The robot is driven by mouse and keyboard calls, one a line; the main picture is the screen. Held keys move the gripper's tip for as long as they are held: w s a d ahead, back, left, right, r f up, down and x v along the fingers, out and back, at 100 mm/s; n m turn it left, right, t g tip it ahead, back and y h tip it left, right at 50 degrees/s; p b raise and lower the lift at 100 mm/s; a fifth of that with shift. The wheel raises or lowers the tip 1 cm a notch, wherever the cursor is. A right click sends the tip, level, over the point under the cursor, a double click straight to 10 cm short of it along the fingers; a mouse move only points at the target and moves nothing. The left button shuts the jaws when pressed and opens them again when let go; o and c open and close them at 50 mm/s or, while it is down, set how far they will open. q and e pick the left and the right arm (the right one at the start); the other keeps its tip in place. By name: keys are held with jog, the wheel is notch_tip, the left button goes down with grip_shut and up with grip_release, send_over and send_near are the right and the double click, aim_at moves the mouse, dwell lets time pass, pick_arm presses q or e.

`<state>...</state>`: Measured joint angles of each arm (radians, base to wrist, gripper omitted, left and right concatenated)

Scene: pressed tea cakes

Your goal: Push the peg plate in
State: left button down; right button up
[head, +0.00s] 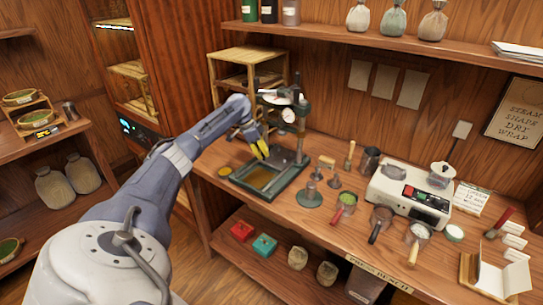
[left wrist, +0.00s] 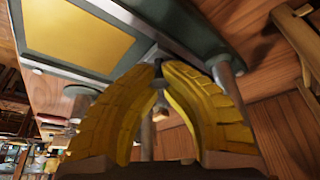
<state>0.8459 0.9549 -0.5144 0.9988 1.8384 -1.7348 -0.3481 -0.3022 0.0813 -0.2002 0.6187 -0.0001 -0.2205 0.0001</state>
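A dark green press (head: 287,172) stands on the bench, with a yellow-brown bed (head: 262,180) in its low frame. A dark flat plate (head: 287,156) lies at the back of the bed, below the gauge; it may be the peg plate, but its pegs cannot be made out. My left gripper (head: 260,149) is above the back left of the bed, beside this plate. In the left wrist view, its yellow fingertips (left wrist: 158,68) come together near the frame's edge, with a small dark knob-like part just behind them. Contact cannot be told. My right gripper is out of view.
A bamboo rack (head: 245,58) stands behind the press. Small tools and a round green-based stand (head: 309,194) are close to its right. A white scale-like machine (head: 408,193) is farther right.

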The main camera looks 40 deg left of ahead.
pick_arm(q)
jog(key=shift+w+d+r, duration=0.1)
jog(key=shift+w+d, duration=0.05)
jog(key=shift+w, duration=0.05)
jog(key=c, duration=1.6)
grip_release()
jog(key=shift+w, duration=0.2)
jog(key=o, duration=0.4)
jog(key=shift+c, duration=0.2)
jog(key=shift+s+r, duration=0.15)
jog(key=v, duration=1.1)
jog(key=shift+r, duration=0.2)
jog(key=shift+s, duration=0.1)
